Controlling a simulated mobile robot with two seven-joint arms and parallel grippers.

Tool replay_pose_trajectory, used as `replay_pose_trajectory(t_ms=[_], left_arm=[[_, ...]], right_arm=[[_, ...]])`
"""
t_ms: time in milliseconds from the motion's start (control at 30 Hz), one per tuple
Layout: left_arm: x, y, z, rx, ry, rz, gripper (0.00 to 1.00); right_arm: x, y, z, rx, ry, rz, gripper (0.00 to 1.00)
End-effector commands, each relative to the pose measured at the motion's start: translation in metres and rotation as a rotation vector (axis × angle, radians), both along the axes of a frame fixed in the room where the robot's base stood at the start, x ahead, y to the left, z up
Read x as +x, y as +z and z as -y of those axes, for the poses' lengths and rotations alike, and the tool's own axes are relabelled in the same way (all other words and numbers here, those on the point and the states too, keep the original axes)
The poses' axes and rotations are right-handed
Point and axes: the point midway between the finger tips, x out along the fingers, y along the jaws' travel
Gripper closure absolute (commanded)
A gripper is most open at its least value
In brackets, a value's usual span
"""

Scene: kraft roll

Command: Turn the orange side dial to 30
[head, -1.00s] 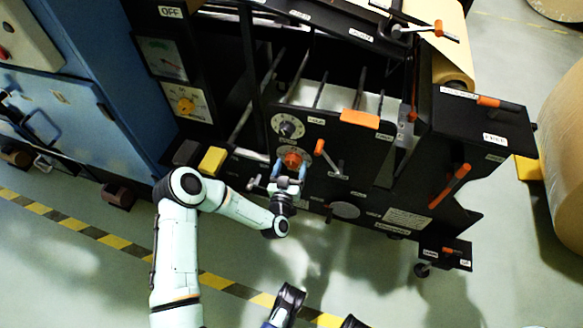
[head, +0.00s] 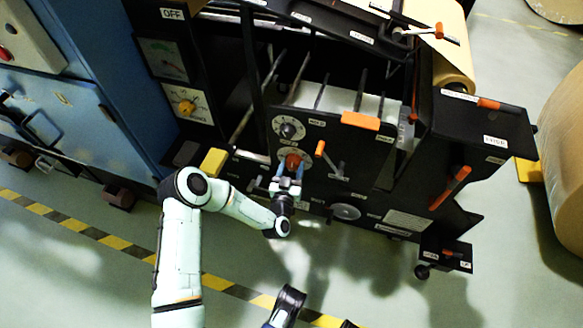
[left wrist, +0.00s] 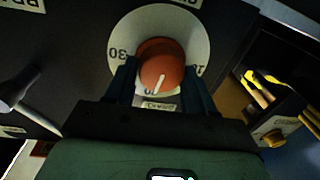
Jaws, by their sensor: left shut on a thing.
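The orange side dial (head: 291,161) sits on the front of the black machine, on a round pale scale plate. In the left wrist view the dial (left wrist: 163,65) has a white pointer mark slanting toward the lower edge of the scale (left wrist: 150,22). A 30 is printed at the scale's left; the lower and right figures are partly hidden. My left gripper (head: 286,184) reaches the dial from below. Its dark fingers (left wrist: 160,85) stand on either side of the dial, shut on it.
A second dial (head: 288,128) with a dark knob is just above. An orange-tipped lever (head: 321,150) stands close to the right of my gripper. A yellow block (head: 213,162) juts out at left. The floor in front of the machine is mostly clear.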

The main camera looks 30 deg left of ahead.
Motion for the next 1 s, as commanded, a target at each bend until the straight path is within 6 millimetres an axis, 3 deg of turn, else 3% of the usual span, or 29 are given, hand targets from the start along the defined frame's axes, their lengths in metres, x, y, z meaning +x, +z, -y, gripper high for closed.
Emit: replay_pose_trajectory(t_ms=[400, 1000], left_arm=[[0.0, 0.0, 0.002, 0.339, -0.003, -0.081, 0.76], [0.0, -0.003, 0.001, 0.895, 0.0, -0.216, 0.76]], right_arm=[[0.019, 0.017, -0.003, -0.004, 0.005, 0.063, 0.57], [0.031, 0.027, -0.005, -0.005, 0.007, 0.104, 0.57]])
